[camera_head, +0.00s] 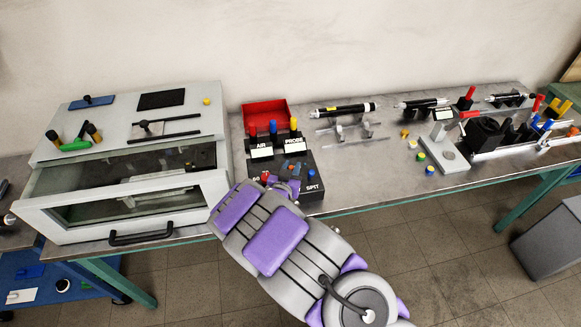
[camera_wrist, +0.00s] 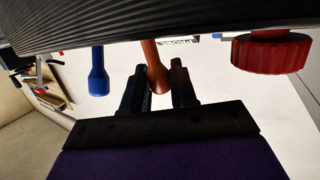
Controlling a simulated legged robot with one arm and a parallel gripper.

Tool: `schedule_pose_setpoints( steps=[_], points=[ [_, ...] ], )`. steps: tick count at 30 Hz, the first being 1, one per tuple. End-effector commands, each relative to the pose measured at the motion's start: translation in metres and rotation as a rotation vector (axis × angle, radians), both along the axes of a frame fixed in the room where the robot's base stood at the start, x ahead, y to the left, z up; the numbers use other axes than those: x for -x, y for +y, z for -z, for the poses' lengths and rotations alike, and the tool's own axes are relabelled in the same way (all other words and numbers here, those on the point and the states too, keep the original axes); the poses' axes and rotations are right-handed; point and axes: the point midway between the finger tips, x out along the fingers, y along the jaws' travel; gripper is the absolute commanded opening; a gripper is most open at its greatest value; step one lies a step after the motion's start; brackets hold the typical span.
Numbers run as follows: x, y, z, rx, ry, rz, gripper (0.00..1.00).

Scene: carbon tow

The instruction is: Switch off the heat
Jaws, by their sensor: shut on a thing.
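The black control box (camera_head: 310,160) stands on the bench, with AIR, PROBE and SPIT labels. My gripper reaches its front, where my wrist hides part of the face and a label. In the wrist view, my gripper (camera_wrist: 158,72) has its two dark fingers on either side of an orange-brown lever (camera_wrist: 151,50) and is shut on it. A blue knob (camera_wrist: 97,72) is to the left of the fingers, and a ridged red knob (camera_wrist: 270,52) is to the right, both clear of them. I cannot read which control the held lever belongs to.
A grey cabinet (camera_head: 60,222) with a window and black handle stands at left. A red bin (camera_head: 265,113) is behind the box. Pen-like tools (camera_head: 345,110) and a small stand (camera_head: 443,152) are to the right. Some bare bench top lies between.

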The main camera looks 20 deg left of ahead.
Motion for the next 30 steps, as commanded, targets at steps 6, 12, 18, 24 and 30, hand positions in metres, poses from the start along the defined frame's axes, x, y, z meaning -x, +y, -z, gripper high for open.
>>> schedule_pose_setpoints(
  steps=[6, 12, 18, 24, 30],
  points=[
    [0.0069, -0.0028, 0.0016, -0.059, -0.097, -0.004, 0.00],
    [0.0091, -0.0044, 0.0009, -0.083, -0.137, -0.005, 0.00],
    [0.0091, -0.0045, 0.0005, -0.085, -0.139, -0.005, 0.00],
    [0.0090, -0.0046, 0.0002, -0.085, -0.139, -0.005, 0.37],
    [0.0087, -0.0051, -0.0007, -0.086, -0.140, -0.004, 0.46]
  ],
)
